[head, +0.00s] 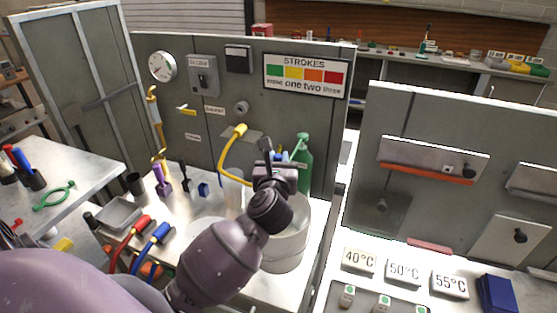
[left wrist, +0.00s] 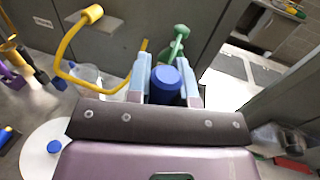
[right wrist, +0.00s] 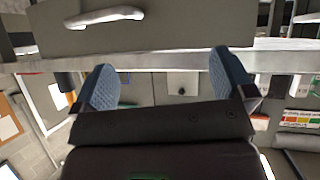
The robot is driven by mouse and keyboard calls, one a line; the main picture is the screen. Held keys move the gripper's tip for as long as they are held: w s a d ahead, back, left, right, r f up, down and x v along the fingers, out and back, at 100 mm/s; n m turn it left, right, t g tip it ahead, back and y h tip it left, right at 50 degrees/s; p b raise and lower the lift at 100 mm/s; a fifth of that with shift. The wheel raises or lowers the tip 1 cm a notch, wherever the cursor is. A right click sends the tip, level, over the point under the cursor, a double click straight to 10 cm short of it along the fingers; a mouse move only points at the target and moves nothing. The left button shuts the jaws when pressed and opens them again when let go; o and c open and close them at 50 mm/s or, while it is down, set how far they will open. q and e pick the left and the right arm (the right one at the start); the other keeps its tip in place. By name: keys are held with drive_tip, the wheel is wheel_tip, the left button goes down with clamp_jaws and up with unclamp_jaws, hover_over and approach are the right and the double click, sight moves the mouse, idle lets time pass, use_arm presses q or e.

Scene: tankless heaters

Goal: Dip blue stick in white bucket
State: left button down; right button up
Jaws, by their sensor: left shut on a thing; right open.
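The white bucket (head: 287,250) stands on the bench in the head view, partly hidden behind my left wrist. My left gripper (head: 279,172) is over the bucket's rim area in that view. In the left wrist view my left gripper (left wrist: 165,78) is shut on the blue stick (left wrist: 165,88), whose blue round end shows between the fingers. The rest of the stick is hidden, so I cannot tell whether its lower end is inside the bucket. My right gripper (right wrist: 166,85) is open and empty in the right wrist view, with its blue pads wide apart.
A green bottle (head: 305,165) stands just behind the bucket. A yellow bent pipe (head: 229,158) sticks out from the grey panel to the left. Red and blue handled tools (head: 151,243) lie left of my arm. A grey panel (head: 440,137) stands at right.

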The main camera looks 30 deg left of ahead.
use_arm(q)
wheel_tip(320, 180, down, 11)
drive_tip(key=b, duration=0.6)
use_arm(e)
wheel_tip(320, 180, down, 8)
drive_tip(key=shift+s, duration=0.25)
drive_tip(key=shift+r, duration=0.15)
drive_tip(key=shift+s+f+g, duration=0.3)
drive_tip(key=shift+s+f, duration=0.1)
drive_tip(key=shift+s, duration=0.15)
drive_tip(key=shift+w+r, duration=0.1)
drive_tip(key=shift+w, duration=0.1)
